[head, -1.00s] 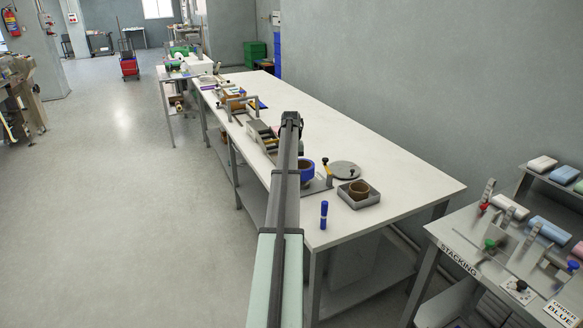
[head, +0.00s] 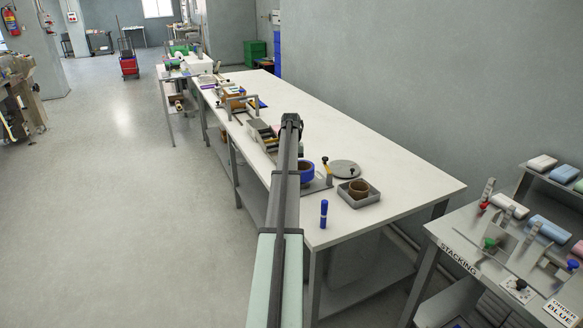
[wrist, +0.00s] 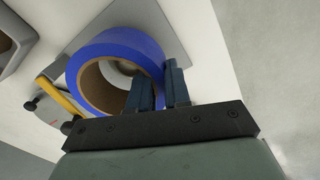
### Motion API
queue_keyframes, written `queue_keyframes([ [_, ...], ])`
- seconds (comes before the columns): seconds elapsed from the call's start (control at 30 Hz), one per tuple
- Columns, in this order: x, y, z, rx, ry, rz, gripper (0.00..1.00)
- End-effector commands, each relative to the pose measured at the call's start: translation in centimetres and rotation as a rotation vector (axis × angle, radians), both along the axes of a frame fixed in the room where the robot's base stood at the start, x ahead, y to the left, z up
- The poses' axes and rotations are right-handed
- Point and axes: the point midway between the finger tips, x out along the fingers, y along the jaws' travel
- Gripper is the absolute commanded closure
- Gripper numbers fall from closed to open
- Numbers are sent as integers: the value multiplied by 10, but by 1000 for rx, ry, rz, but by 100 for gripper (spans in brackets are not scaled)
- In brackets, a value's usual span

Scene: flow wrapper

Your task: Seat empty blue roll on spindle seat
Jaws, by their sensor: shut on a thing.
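The blue roll (head: 307,173) has a brown cardboard core and shows partly behind my arm, at the grey plate of the spindle seat (head: 318,186). In the wrist view the blue roll (wrist: 120,45) stands over that grey plate (wrist: 172,22), its core open toward me. A pale grey round part shows inside the core, probably the spindle. My gripper (wrist: 160,88) is shut on the roll's wall, one finger inside the core and one outside. The fingers are hidden in the head view. I cannot tell whether the roll touches the plate.
A yellow lever (head: 327,170) with a black knob stands beside the roll. A grey disc (head: 345,169) lies behind, and a grey tray (head: 374,200) holds a brown ring (head: 358,188). A blue marker-like object (head: 323,213) stands near the front edge. The table's right side is clear.

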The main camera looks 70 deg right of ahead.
Motion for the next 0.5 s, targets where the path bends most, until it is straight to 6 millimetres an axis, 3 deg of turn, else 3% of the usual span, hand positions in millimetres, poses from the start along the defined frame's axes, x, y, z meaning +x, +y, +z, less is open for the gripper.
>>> queue_keyframes([
  [0.5, 0, 0, -13, -1, 0, 0, 100],
])
